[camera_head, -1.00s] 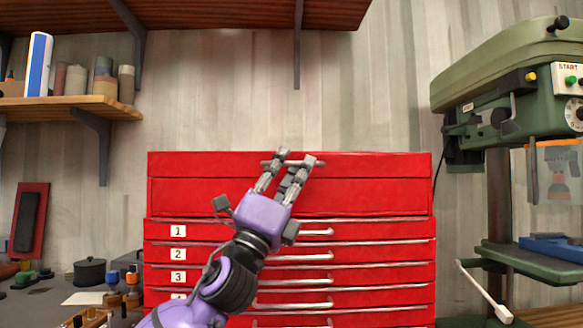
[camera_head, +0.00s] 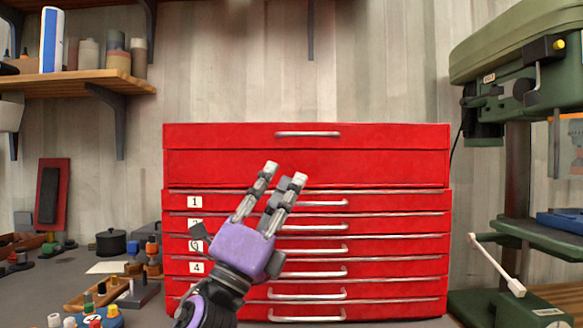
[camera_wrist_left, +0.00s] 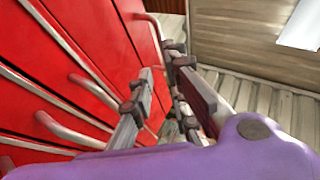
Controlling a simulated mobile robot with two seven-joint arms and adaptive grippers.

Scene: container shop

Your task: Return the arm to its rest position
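My left arm comes in from below, with its purple gripper (camera_head: 285,174) in front of the red tool chest (camera_head: 307,169). The two jointed fingers point up and stand apart with nothing between them, below the silver handle (camera_head: 308,133) of the top compartment. In the left wrist view the fingers (camera_wrist_left: 170,78) are also apart and empty, beside the red drawer fronts and their handles (camera_wrist_left: 68,130). The chest's compartments look shut. The gripper covers part of the numbered drawers. My right gripper is not in view.
A green drill press (camera_head: 520,85) stands at the right, its lever (camera_head: 497,262) reaching toward the chest. A wooden shelf (camera_head: 75,84) with bottles hangs at the upper left. Small coloured parts and a dark pot (camera_head: 111,242) sit on the bench at the lower left.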

